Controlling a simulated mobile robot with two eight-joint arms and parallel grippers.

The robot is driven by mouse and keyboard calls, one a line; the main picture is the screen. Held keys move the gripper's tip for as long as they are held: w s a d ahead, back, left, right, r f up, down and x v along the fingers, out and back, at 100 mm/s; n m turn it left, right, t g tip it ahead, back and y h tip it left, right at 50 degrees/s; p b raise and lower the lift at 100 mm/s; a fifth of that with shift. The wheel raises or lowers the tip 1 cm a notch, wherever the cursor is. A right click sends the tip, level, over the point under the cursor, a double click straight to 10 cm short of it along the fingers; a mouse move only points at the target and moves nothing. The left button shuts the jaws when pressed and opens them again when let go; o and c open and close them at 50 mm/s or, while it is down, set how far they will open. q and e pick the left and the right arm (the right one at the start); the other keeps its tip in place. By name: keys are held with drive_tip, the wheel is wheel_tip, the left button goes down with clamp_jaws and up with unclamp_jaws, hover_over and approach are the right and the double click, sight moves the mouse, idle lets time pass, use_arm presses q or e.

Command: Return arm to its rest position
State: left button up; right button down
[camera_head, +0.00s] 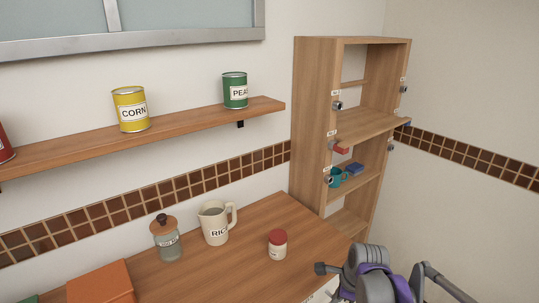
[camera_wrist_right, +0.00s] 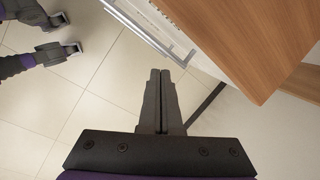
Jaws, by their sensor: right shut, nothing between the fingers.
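In the right wrist view my right gripper (camera_wrist_right: 160,73) points away from the camera, its two dark fingers pressed together with nothing between them. It is over the tiled floor, just left of the wooden countertop's corner (camera_wrist_right: 262,50). In the head view, grey and purple links of my arm (camera_head: 372,275) show at the bottom right, in front of the counter's right end; the fingertips cannot be made out there. My left gripper is not seen in the head view.
The counter (camera_head: 240,272) holds a glass jar (camera_head: 168,240), a cream pitcher (camera_head: 214,223), a red-lidded jar (camera_head: 277,245) and an orange box (camera_head: 100,283). A wooden shelf unit (camera_head: 312,110) stands at the back right. White drawer fronts (camera_wrist_right: 150,28) lie close beyond my right fingers.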

drive_tip(key=s+r+n+t+h+p, duration=0.1)
drive_tip(key=s+r+n+t+p, duration=0.1)
drive_tip(key=s+n, duration=1.9)
drive_tip(key=shift+s+a+n, duration=0.4)
drive_tip(key=shift+s, duration=0.1)
